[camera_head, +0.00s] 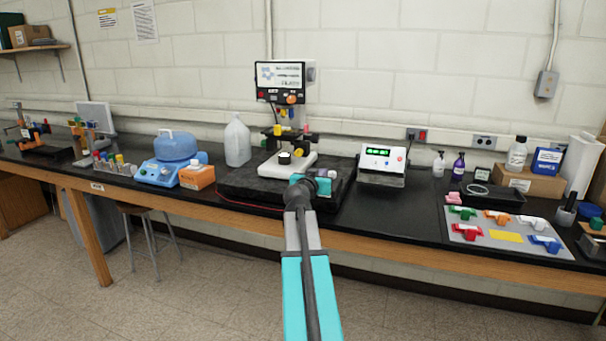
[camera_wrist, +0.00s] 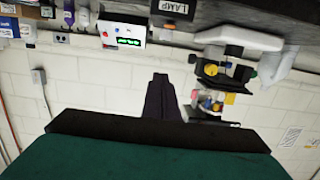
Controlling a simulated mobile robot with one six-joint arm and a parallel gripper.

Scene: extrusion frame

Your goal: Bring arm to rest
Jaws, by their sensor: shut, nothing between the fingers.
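My teal and grey arm (camera_head: 304,270) reaches forward from the bottom of the head view to the front of the bench. Its wrist end is before the dark slab, and the fingers are hidden or too small to tell there. In the wrist view, which is upside down, my gripper (camera_wrist: 160,78) shows as dark fingers closed together with nothing between them. The wall and bench items lie beyond them. The fingers appear apart from everything in view.
A microscope-like stand (camera_head: 288,164) on a dark slab (camera_head: 238,183) is just beyond my wrist. A meter with a green display (camera_head: 382,160) stands to its right, and it also shows in the wrist view (camera_wrist: 122,32). An orange box (camera_head: 197,177) and a mat with coloured clips (camera_head: 474,232) flank the area.

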